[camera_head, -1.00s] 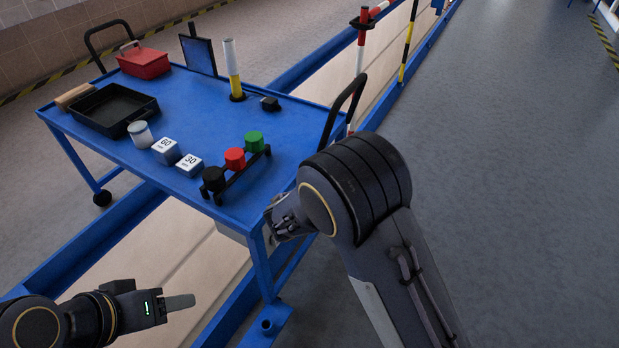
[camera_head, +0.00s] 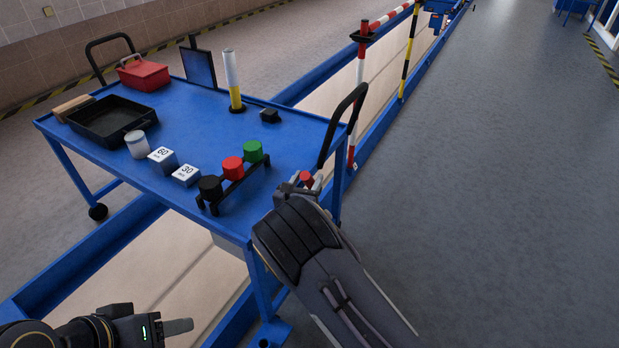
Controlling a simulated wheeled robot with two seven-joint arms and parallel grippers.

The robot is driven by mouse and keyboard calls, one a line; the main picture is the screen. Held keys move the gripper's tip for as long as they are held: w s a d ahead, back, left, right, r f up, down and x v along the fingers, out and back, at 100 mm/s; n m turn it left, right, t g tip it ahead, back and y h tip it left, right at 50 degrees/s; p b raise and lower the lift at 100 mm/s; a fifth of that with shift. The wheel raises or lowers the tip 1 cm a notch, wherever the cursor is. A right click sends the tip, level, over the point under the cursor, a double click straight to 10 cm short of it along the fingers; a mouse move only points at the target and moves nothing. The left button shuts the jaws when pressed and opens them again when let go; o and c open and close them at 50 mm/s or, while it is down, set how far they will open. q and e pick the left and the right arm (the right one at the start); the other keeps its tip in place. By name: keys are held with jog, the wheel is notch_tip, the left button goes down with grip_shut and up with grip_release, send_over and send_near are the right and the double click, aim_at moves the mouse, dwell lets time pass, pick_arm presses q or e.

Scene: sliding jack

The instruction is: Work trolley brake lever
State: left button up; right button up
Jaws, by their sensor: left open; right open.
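The blue work trolley (camera_head: 250,135) stands left of centre, with black push handles at its two ends. A small red knob (camera_head: 306,178) shows near its near-right corner, beside the right push handle (camera_head: 345,118). I cannot tell for sure that it is the brake lever; the part below it is hidden by my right arm. My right gripper (camera_head: 298,184) is at that knob, mostly hidden behind my own arm; it is open, and I cannot tell whether it touches the knob. My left gripper (camera_head: 180,326) is open and empty at the bottom left, apart from the trolley.
On the trolley are a red toolbox (camera_head: 143,74), black tray (camera_head: 110,120), white jar (camera_head: 137,143), two numbered blocks (camera_head: 162,159), a rack with black, red and green knobs (camera_head: 232,169) and a white-yellow cylinder (camera_head: 233,80). A blue-edged pit runs beneath.

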jog(key=shift+x, duration=1.05)
grip_shut()
